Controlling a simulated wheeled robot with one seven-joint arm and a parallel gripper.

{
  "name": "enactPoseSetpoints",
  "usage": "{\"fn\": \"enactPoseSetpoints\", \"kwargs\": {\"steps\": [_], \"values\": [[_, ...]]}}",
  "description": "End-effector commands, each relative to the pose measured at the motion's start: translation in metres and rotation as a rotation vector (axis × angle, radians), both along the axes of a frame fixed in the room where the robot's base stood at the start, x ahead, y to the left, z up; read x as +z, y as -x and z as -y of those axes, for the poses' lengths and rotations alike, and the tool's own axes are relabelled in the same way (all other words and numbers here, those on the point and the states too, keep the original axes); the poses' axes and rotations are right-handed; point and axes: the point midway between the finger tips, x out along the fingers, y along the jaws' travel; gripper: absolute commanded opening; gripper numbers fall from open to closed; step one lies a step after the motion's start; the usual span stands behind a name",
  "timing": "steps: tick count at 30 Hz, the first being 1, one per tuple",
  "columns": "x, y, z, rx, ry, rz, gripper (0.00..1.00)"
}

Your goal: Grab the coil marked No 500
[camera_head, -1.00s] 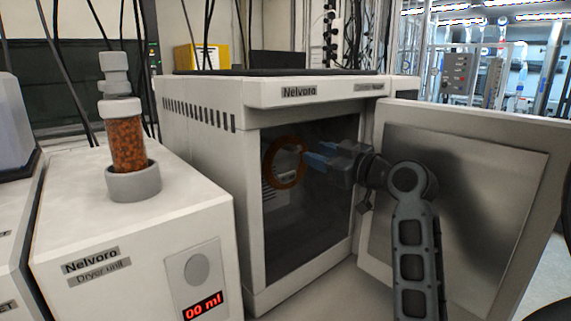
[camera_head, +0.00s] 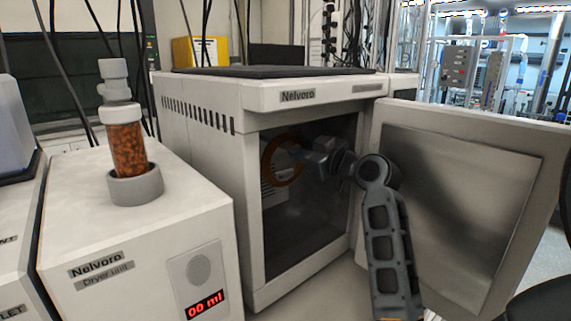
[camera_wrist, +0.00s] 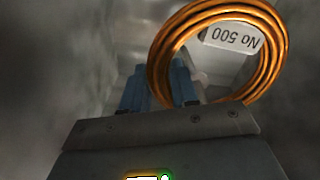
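The orange-brown coil (camera_head: 268,172) is upright inside the open Nelvoro cabinet. In the wrist view the coil (camera_wrist: 264,83) is a wound ring, and a white tag reading "No 500" (camera_wrist: 232,38) shows upside down at its upper part. My gripper (camera_head: 296,156) reaches into the cabinet at the coil's right rim. In the wrist view its blue fingers (camera_wrist: 158,88) stand apart, with the coil's left rim running between or across them. I cannot tell whether they touch it.
The cabinet (camera_head: 250,210) has its door (camera_head: 460,210) swung open to the right, close beside my arm. A dryer unit (camera_head: 140,235) with an orange-filled column (camera_head: 127,150) stands at the left. The cabinet's lower interior looks clear.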

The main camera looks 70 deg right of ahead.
Motion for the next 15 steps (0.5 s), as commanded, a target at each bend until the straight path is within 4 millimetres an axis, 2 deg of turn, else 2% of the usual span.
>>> {"fn": "enactPoseSetpoints", "kwargs": {"steps": [1, 6, 15], "values": [[0.0005, 0.0001, 0.0, 0.0, 0.0, 0.001, 0.14], [0.0007, 0.0001, -0.0001, -0.001, 0.001, 0.001, 0.0], [0.002, 0.0002, -0.0001, 0.0, 0.001, 0.002, 0.0]]}}
